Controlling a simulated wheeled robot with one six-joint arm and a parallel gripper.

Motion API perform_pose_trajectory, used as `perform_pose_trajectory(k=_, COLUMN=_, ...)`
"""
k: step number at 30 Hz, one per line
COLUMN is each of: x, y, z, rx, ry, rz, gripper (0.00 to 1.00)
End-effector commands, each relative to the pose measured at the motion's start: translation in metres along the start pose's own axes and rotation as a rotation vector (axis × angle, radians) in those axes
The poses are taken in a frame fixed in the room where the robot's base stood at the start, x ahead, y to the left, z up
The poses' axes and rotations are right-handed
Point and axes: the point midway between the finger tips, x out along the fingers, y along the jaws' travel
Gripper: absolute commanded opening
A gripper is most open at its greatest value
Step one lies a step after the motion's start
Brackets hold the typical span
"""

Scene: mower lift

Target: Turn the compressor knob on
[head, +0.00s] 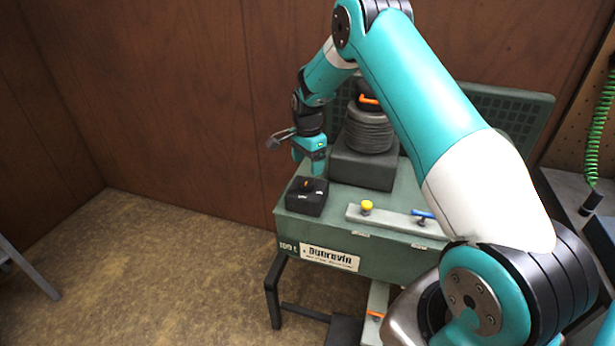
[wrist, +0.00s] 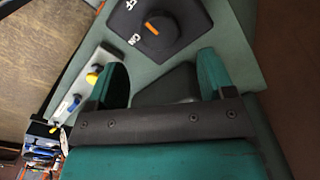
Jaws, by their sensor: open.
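The compressor (head: 285,225) is a green box with a nameplate on its front. The knob (head: 308,184) is black with an orange mark and sits on a black switch box (head: 303,203) at the compressor's left front corner. The orange mark slants toward the upper left. My gripper (head: 309,163) is open and empty, above and slightly behind the knob, apart from it. In the wrist view its teal fingers (wrist: 160,70) show nothing held between them.
A dark ribbed pump (head: 368,132) on a grey block stands right behind the switch box. A light bar with a yellow knob (head: 367,206) and a blue handle (head: 424,213) runs along the front. A wooden wall stands behind. The floor at left is mostly clear.

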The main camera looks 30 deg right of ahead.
Motion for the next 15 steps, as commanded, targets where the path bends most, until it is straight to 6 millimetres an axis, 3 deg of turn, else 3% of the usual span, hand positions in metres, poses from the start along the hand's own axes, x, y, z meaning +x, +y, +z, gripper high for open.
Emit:
perform_pose_trajectory(k=7, x=0.047, y=0.001, z=0.0, rx=-0.001, ry=-0.001, rz=0.002, gripper=0.76)
perform_pose_trajectory(k=15, x=0.067, y=0.0, z=0.0, rx=-0.001, ry=0.0, rz=-0.001, gripper=0.76)
